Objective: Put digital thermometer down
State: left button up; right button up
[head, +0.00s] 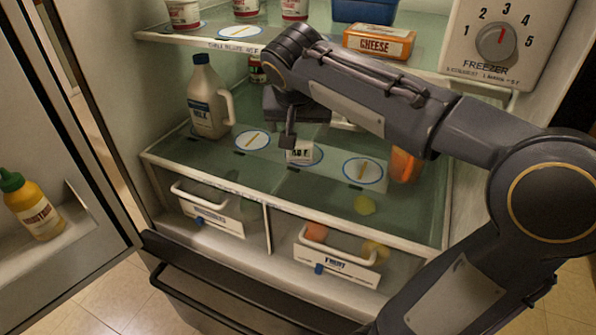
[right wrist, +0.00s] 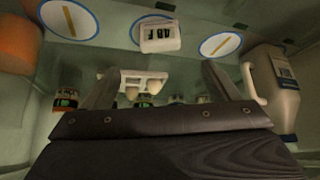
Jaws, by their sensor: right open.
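The digital thermometer (head: 299,152) is a small white block with dark digits on its face. It stands on the middle round blue-rimmed marker (head: 318,155) on the green glass shelf. The right wrist view shows it too (right wrist: 160,36), reading about 40 F, apart from the fingers. My right gripper (head: 291,137) is just above and behind it in the head view, partly hidden by my own wrist. In the right wrist view its two fingers (right wrist: 160,84) are spread, with no thermometer between them. My left gripper is not in view.
A milk jug (head: 207,98) stands left on the same shelf. Empty markers (head: 252,140) and (head: 362,171) flank the thermometer. An orange item (head: 404,165) is at right. A cheese box (head: 379,42) sits on the upper shelf. Jars (right wrist: 67,100) and a white tray (right wrist: 143,80) are behind.

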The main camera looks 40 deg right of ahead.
jog(key=s+a+f+n+y, duration=0.6)
jog(key=s+a+f+y, duration=0.2)
jog(key=s+a+f, duration=0.7)
jog(key=s, duration=0.3)
jog(key=shift+s+a+f+n+t, duration=0.15)
jog(key=shift+s+f+n+t, duration=0.15)
jog(key=shift+s+n, duration=0.1)
jog(key=shift+r, duration=0.1)
